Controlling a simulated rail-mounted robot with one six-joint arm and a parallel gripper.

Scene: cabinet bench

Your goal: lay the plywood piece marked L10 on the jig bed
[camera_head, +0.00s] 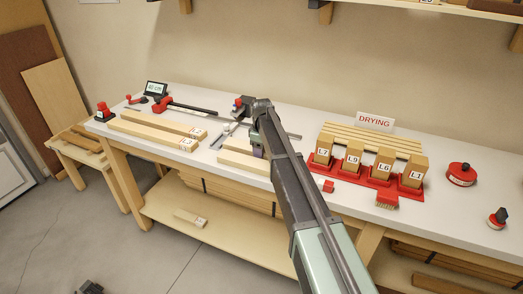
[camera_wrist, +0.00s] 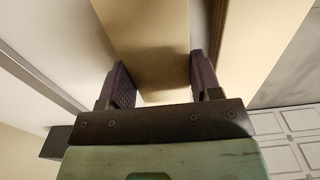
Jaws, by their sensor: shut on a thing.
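My gripper (camera_head: 257,150) is over the middle of the bench, its jaws shut on a pale wooden piece. In the wrist view the gripper (camera_wrist: 163,82) has its dark pads against both sides of this held piece (camera_wrist: 143,35). No label shows on it, so I cannot tell whether it is L10. A pale wooden length (camera_head: 235,158) shows beside and below the gripper, partly hidden by my arm. Metal rails (camera_head: 228,135) with a red-and-dark fitting (camera_head: 240,103) lie behind it; I cannot tell for sure which part is the jig bed.
Two labelled pale boards (camera_head: 150,133) lie at the left of the bench. A red rack (camera_head: 345,175) holds blocks marked L7, L9, L6 and L1 by a DRYING sign (camera_head: 374,122). A red tin (camera_head: 461,174) stands right. Another pale wooden length (camera_wrist: 250,45) runs beside the held piece.

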